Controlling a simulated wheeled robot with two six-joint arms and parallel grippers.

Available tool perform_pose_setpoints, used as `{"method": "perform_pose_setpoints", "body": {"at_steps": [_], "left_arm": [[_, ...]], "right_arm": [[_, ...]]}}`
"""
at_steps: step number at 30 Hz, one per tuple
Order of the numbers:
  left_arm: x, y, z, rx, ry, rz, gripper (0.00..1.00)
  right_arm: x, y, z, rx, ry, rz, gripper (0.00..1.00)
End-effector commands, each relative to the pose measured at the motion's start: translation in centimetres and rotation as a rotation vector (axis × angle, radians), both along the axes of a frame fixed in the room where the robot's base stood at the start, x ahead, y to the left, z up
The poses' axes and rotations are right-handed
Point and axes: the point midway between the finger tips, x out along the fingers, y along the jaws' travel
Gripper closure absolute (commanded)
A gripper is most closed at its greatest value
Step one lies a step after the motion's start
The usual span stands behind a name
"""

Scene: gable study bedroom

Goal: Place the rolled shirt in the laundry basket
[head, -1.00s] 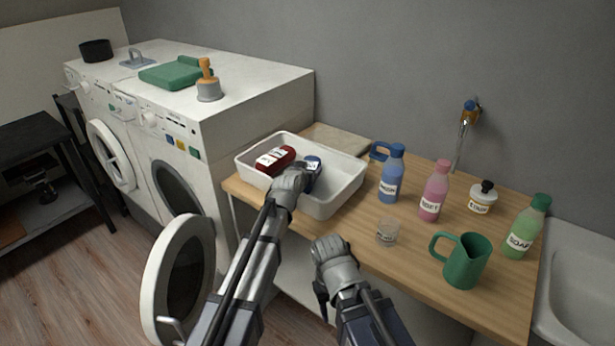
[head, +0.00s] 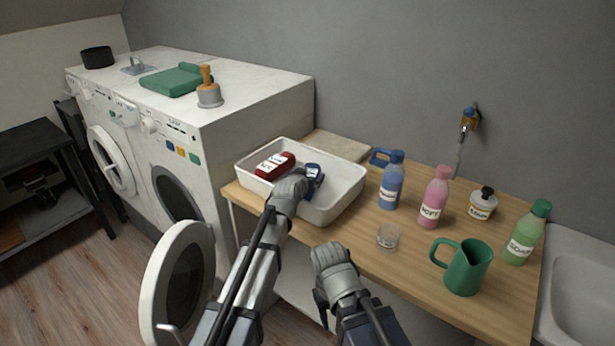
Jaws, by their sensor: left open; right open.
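A white open tub (head: 345,192), which looks like the laundry basket, stands on the left end of the wooden counter. A red rolled bundle (head: 275,165) with a white label lies inside at its left. A dark blue bundle (head: 314,177) with a pale label lies right of it. I cannot tell for sure which one is the rolled shirt. My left gripper (head: 297,179) is open at the tub's near side, close to the blue bundle and partly hiding it. Its fingertips are hard to see. My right gripper (head: 330,256) is open and empty, low in front of the counter edge.
Blue (head: 391,183), pink (head: 434,200) and green (head: 525,235) bottles, a small clear cup (head: 388,236) and a green jug (head: 467,266) stand right of the tub. An open washer door (head: 180,283) juts out at the left. A sink (head: 580,285) is at the right.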

Motion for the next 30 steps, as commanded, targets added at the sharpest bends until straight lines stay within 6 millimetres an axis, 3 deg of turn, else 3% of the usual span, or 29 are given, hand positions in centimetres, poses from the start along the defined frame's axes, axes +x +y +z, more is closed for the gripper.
{"method": "perform_pose_setpoints", "body": {"at_steps": [5,19,30], "left_arm": [[-1.8,0.4,1.0,0.000,0.000,0.000,0.00],[-9.9,2.4,4.5,-0.001,0.000,0.000,0.00],[-10.8,2.6,4.7,0.000,0.000,0.000,0.00]], "right_arm": [[0.0,0.0,1.0,0.000,0.000,0.000,0.50],[0.0,0.0,4.5,0.000,0.000,0.000,0.50],[0.0,0.0,4.7,0.000,0.000,0.000,0.50]]}}
